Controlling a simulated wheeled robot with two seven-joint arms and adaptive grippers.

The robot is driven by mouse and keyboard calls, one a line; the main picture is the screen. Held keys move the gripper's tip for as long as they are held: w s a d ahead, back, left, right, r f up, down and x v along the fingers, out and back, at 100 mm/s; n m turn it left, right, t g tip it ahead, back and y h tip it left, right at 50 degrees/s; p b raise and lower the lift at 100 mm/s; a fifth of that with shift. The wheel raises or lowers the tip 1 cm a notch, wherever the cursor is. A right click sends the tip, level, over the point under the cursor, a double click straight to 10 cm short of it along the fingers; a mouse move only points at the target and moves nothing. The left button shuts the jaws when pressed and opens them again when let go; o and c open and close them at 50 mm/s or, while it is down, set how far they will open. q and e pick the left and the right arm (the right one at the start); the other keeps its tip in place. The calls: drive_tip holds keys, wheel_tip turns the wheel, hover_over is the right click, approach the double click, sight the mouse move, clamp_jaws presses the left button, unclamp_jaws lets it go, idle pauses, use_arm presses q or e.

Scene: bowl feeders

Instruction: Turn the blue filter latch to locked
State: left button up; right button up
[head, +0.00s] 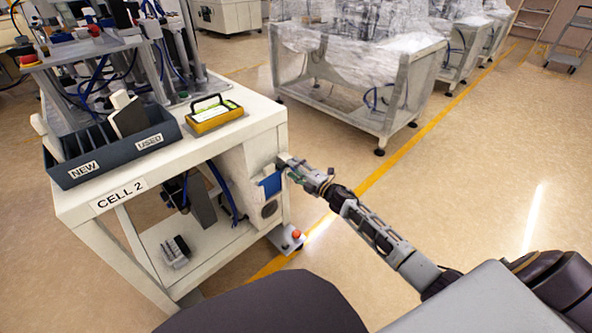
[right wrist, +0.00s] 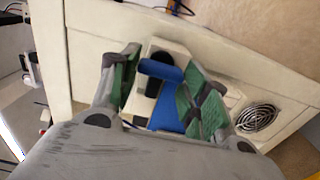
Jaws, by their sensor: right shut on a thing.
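The blue filter latch (head: 270,185) is on the side panel of the CELL 2 cabinet. In the right wrist view the latch (right wrist: 166,114) sits on a pale housing, between the green-padded fingers of my right gripper (right wrist: 162,85). My right gripper (head: 287,165) reaches in from the right and is shut on the latch. The fingers and the housing hide part of the latch, and I cannot read a locked mark. My left gripper is not in view.
A round fan grille (right wrist: 256,118) is beside the latch on the panel. The cabinet top holds a dark bin (head: 112,150) marked NEW and USED and a yellow-framed case (head: 214,114). Wrapped machines (head: 345,80) stand behind.

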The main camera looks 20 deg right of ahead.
drive_tip(key=shift+f, duration=0.1)
drive_tip(key=o, duration=1)
drive_tip(key=shift+v, duration=6)
